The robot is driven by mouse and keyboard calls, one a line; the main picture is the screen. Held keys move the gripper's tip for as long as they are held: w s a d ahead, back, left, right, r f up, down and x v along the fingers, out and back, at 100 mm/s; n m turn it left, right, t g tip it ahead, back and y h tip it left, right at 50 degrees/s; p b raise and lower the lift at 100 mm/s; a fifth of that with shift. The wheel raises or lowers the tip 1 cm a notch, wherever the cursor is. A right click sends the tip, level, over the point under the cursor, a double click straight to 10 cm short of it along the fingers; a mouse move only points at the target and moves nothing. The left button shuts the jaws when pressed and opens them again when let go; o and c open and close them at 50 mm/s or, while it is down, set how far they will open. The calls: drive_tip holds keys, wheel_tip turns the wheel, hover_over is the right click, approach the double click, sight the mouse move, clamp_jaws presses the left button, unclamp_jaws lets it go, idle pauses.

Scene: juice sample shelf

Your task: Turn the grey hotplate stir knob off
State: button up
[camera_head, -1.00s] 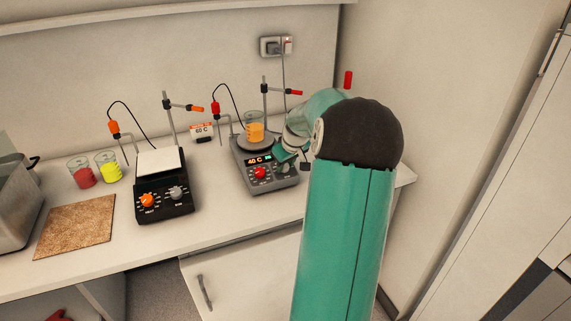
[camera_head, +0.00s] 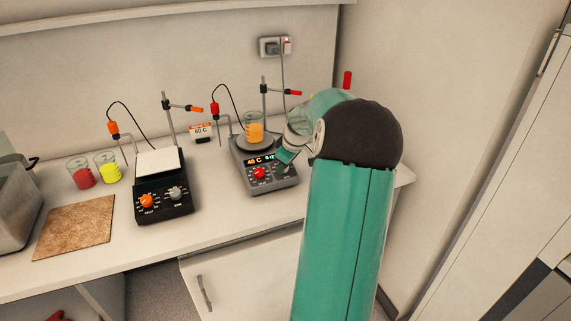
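The grey hotplate (camera_head: 268,186) stands on the bench right of centre. Its front panel has a red knob (camera_head: 260,173) on the left and a lit display (camera_head: 260,160) reading 40 C with a second readout beside it. A beaker of orange liquid (camera_head: 254,129) stands on its round plate. My gripper (camera_head: 283,159) is at the right side of the front panel, where the stir knob is hidden or too small to make out. The fingertips are too small and covered to show whether they are open or shut.
A black hotplate (camera_head: 164,206) with a white top stands to the left. Beakers of red (camera_head: 82,175) and yellow (camera_head: 109,167) liquid, a cork mat (camera_head: 75,227) and a 60 C sign (camera_head: 200,132) are nearby. Stand rods and probe cables rise behind the hotplates.

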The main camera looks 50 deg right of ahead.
drive_tip(key=o, duration=1)
drive_tip(key=shift+c, duration=0.2)
drive_tip(key=v, duration=1.3)
drive_tip(key=shift+s+r, duration=0.25)
drive_tip(key=shift+r, duration=0.1)
drive_tip(key=shift+a, duration=0.1)
